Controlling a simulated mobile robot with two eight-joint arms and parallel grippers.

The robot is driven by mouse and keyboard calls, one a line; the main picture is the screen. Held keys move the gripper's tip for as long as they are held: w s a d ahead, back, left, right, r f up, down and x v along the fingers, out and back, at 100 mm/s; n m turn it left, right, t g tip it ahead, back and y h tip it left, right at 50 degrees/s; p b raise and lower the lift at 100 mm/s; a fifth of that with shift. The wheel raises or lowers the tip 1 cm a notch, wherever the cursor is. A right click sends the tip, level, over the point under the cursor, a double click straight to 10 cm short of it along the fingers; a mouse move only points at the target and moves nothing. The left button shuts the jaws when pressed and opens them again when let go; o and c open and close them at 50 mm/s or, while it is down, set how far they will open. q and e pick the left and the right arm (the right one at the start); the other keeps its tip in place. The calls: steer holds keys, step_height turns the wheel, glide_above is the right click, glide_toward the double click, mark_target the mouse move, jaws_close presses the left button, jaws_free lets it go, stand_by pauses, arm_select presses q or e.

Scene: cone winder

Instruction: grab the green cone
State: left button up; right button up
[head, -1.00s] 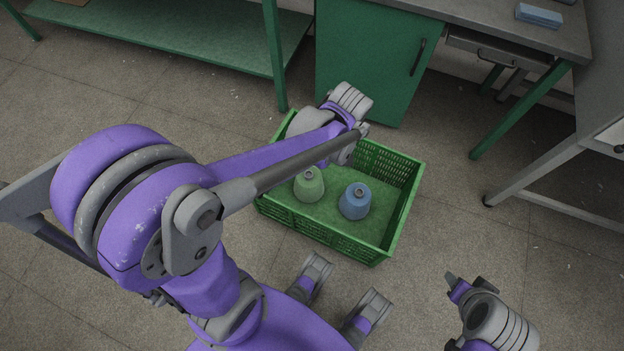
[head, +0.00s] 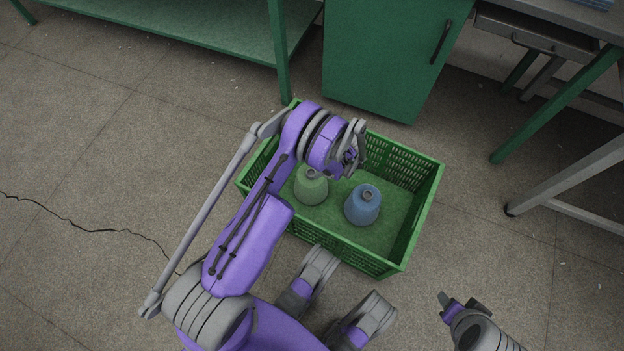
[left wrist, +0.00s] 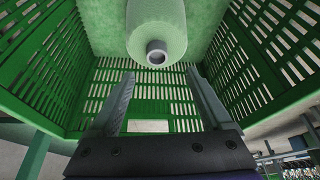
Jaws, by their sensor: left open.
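The green cone (head: 311,186) stands upright in the green crate (head: 422,222), left of the blue cone (head: 361,205). In the left wrist view the green cone (left wrist: 157,30) shows its grey top hole facing me, at the top of the picture. My left gripper (head: 354,146) is over the crate, above and behind the green cone. In the left wrist view its two fingers (left wrist: 160,82) are spread apart with nothing between them, apart from the cone. My right gripper (head: 460,302) is outside the crate at lower right; its jaw gap is unclear.
The crate has slatted walls around both cones. A green cabinet (head: 385,60) stands close behind it, with a green-legged bench (head: 200,30) at back left. A table frame (head: 565,175) stands at right. The floor (head: 90,190) at left is clear.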

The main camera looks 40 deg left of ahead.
arm_select(q)
steer(key=b+x, duration=0.2)
steer(key=x, duration=0.7)
steer(key=shift+w+a+b, duration=0.15)
steer(key=shift+w+b, duration=0.05)
steer(key=shift+b, duration=0.1)
steer(key=shift+r, duration=0.1)
jaws_close()
stand_by(0.9)
